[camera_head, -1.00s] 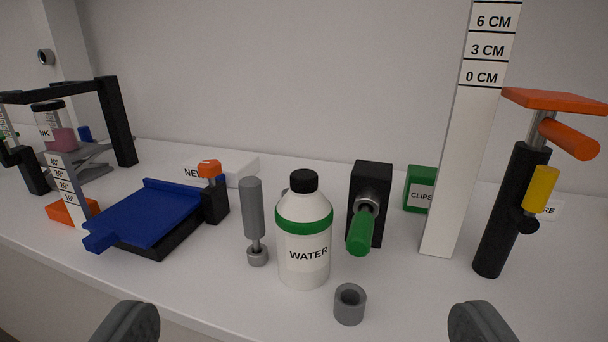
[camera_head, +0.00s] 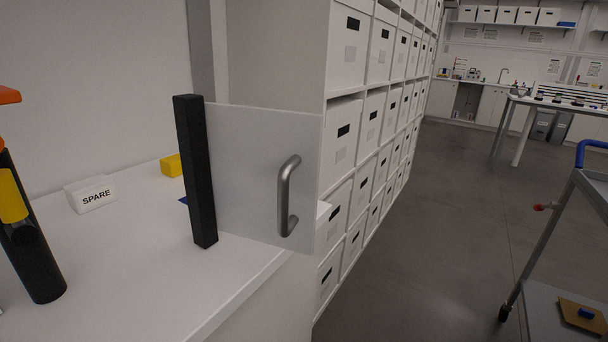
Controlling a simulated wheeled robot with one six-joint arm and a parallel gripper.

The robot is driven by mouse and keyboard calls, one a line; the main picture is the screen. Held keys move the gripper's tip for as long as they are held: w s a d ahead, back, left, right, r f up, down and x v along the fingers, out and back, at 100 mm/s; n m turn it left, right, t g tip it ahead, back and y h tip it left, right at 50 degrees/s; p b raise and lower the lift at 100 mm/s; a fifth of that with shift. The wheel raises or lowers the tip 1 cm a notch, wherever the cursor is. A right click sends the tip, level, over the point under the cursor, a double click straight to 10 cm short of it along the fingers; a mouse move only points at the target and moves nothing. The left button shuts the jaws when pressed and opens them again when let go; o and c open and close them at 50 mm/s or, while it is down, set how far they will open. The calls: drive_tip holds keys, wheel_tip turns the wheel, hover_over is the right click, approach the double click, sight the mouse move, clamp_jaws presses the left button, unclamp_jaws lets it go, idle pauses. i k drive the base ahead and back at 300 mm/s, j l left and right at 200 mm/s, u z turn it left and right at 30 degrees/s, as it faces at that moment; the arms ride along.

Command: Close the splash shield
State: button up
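The splash shield (camera_head: 245,150) is a pale, see-through upright panel. Its left edge meets a black post (camera_head: 196,172) that stands on the white bench top near its right end. A grey bar handle (camera_head: 288,195) is fixed upright near the panel's right edge. The panel reaches from the post out to the right, past the bench's end, in front of the box shelves. My gripper is not visible in the present view, and nothing touches the handle.
A white block marked SPARE (camera_head: 91,195), a yellow block (camera_head: 172,165) and a black-and-orange stand (camera_head: 33,255) are on the bench (camera_head: 140,250). White box shelves (camera_head: 345,150) rise behind the panel. A grey cart (camera_head: 560,220) stands at right, with open floor (camera_head: 430,240) between.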

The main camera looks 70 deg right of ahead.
sight(265, 162)
drive_tip(key=z, duration=1.25)
